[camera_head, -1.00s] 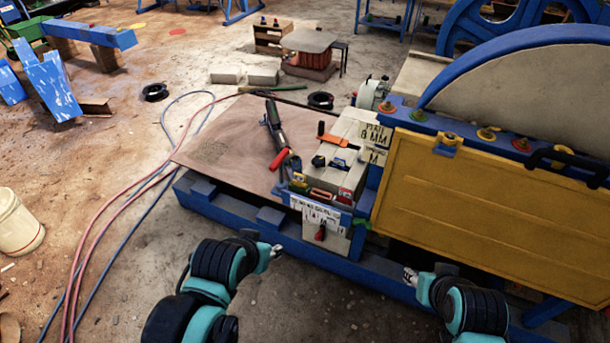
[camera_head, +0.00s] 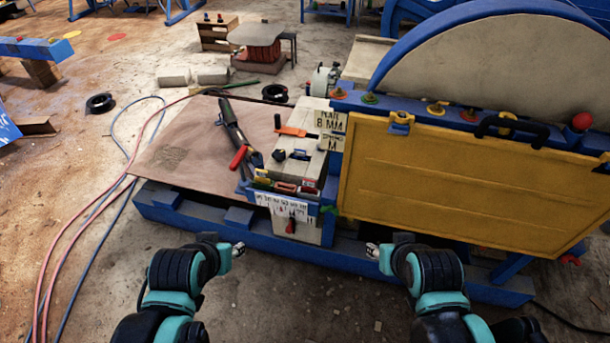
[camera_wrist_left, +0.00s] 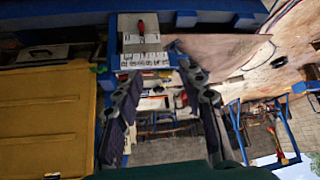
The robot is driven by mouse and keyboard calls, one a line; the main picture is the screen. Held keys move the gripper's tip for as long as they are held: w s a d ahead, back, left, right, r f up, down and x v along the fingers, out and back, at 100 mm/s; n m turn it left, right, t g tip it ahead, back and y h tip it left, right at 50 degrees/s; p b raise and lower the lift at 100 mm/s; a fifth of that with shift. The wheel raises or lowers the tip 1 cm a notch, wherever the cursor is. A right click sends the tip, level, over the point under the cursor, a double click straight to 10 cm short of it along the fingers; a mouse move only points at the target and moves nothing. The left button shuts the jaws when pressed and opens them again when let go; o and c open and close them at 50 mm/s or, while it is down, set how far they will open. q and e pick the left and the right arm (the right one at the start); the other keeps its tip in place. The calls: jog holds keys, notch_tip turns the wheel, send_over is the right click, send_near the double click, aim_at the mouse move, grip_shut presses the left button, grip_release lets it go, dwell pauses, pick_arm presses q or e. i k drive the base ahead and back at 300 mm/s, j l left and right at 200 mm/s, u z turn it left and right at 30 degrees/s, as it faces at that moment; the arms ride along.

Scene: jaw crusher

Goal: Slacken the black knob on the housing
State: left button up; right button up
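The cream housing (camera_head: 300,165) stands on a blue frame, left of the yellow panel. Small black parts (camera_head: 279,155) sit on its top, one of which looks like a knob; they are too small to tell apart. An orange-handled tool (camera_head: 291,131) lies behind them. My left gripper (camera_head: 239,249) is in front of the housing, lower left, apart from it. In the left wrist view its two fingers (camera_wrist_left: 158,80) are spread with nothing between them. My right gripper (camera_head: 372,250) is in front of the yellow panel's lower left corner, touching nothing; its fingers are too small to read.
Hoses (camera_head: 100,200) run across the floor at left. The blue base beam (camera_head: 210,215) runs in front.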

aim_at(280, 154)
jog(key=i+j+z, duration=0.2)
jog(key=z, duration=0.3)
jog(key=i+j+z, duration=0.2)
jog(key=z, duration=0.25)
